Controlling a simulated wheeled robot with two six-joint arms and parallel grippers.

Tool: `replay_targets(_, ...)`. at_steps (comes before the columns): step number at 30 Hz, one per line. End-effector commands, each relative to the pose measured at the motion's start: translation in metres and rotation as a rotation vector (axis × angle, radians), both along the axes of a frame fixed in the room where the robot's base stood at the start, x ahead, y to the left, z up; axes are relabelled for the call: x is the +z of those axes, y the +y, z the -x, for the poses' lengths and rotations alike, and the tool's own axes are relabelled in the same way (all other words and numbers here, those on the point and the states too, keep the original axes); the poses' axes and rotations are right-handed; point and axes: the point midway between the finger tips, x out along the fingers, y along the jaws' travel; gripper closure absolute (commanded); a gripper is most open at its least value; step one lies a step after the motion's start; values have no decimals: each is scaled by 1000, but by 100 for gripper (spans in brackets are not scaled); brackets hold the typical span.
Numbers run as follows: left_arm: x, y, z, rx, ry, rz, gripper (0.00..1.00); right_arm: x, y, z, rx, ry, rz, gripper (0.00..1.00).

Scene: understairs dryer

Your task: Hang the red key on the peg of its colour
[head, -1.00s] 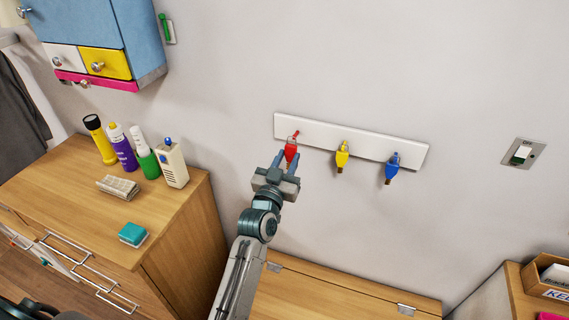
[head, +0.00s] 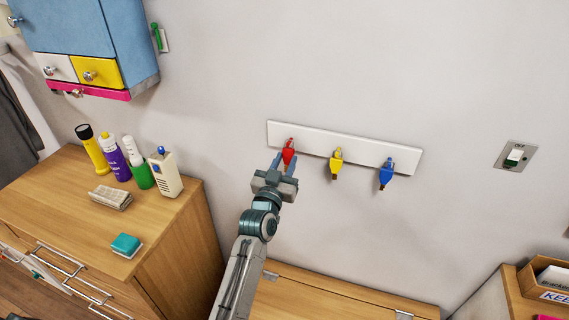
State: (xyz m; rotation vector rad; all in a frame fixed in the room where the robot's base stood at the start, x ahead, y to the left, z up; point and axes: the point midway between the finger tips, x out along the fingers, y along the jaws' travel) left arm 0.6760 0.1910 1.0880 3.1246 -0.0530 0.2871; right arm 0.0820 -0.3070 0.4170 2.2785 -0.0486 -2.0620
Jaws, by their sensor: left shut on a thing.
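The red key (head: 288,154) is at the left end of the white peg rail (head: 345,148) on the wall, upright, in front of the red peg (head: 291,140). My left gripper (head: 282,164) is shut on the red key from below. The key's top overlaps the red peg in the picture; I cannot tell whether its hole is around the peg. A yellow key (head: 335,166) hangs at the middle peg and a blue key (head: 386,176) at the right peg. My right gripper is not in view.
A blue wall cabinet (head: 75,35) hangs above. A switch (head: 515,156) is at right. The wall around the rail is clear.

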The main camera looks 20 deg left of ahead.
Motion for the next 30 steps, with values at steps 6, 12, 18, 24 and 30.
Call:
replay_targets(6,0,0,0,0,0,0,94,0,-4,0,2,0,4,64)
replay_targets(12,0,0,0,0,0,0,50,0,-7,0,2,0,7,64)
replay_targets(18,0,0,0,0,0,0,46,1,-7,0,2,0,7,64)
replay_targets(24,-4,0,6,0,2,1,46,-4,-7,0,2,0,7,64)
replay_targets(30,-14,1,39,1,2,1,46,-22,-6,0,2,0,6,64)
